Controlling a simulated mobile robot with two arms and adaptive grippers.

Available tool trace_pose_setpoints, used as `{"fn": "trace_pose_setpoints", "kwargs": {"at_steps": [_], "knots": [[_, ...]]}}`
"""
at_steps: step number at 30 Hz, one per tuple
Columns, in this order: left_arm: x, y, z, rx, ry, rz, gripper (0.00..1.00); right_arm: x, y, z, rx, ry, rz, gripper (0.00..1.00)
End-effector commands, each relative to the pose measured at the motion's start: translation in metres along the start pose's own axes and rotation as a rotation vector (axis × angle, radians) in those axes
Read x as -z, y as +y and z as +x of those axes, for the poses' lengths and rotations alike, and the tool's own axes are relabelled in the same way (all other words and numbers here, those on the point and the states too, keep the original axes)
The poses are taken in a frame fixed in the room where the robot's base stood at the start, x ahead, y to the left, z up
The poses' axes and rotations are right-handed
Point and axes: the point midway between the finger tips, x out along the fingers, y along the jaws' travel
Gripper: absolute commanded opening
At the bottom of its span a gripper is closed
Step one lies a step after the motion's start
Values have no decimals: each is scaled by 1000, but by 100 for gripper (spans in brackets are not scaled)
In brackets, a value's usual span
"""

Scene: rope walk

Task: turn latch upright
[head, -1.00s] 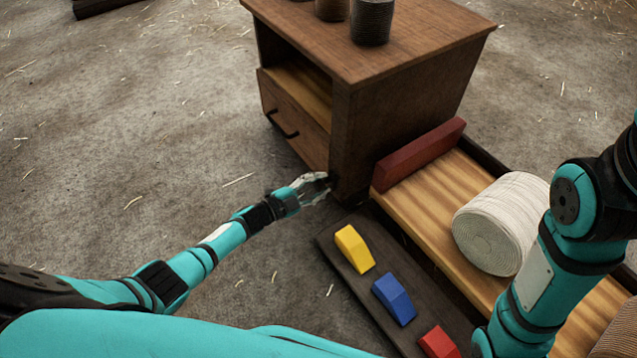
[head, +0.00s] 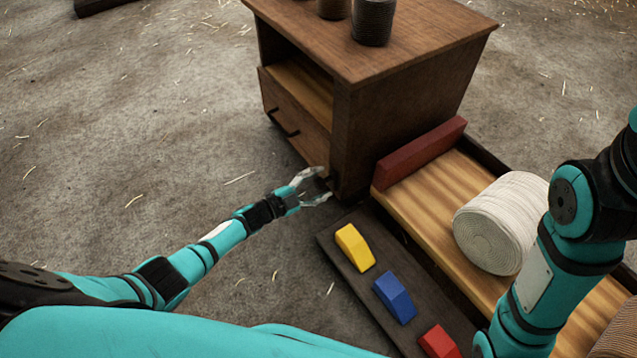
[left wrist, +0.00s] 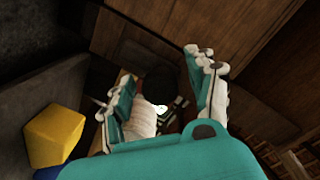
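My left gripper (head: 322,184) is open beside the low front corner of the wooden cabinet (head: 390,110). Its two fingers are spread, and they also show in the left wrist view (left wrist: 158,72). A small dark part sits at the cabinet's lower corner by the fingertips. It may be the latch, but I cannot make out its shape or which way it points. In the left wrist view the space between the fingers is dark. My right arm crosses the right side of the head view, and its gripper is out of view.
A dark board carries a yellow block (head: 354,247), a blue block (head: 394,298) and a red block (head: 438,342). Floor left of the cabinet is clear.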

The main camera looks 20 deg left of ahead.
Motion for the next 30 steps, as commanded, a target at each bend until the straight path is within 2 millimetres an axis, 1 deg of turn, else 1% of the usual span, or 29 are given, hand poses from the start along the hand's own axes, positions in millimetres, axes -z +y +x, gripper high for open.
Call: {"fn": "trace_pose_setpoints", "kwargs": {"at_steps": [5, 8, 11, 21, 25, 30], "knots": [[1, 0, 0, -1, 2, 1, 57, 1, 2, 2, -9, 8, 1, 40], [0, 1, -5, -1, 1, 0, 57, 1, 1, 2, -8, 8, 0, 40], [0, 1, -18, -2, 0, 1, 57, 1, 1, 2, -7, 7, 0, 40], [-1, 1, -89, -2, -2, 1, 57, 1, 1, 1, -4, 6, 1, 40], [-1, 1, -108, -1, -1, 0, 57, 1, 1, 1, -4, 5, 1, 40], [0, 0, -120, 0, 0, 0, 57, 1, 0, 1, -4, 5, 1, 40]]}}
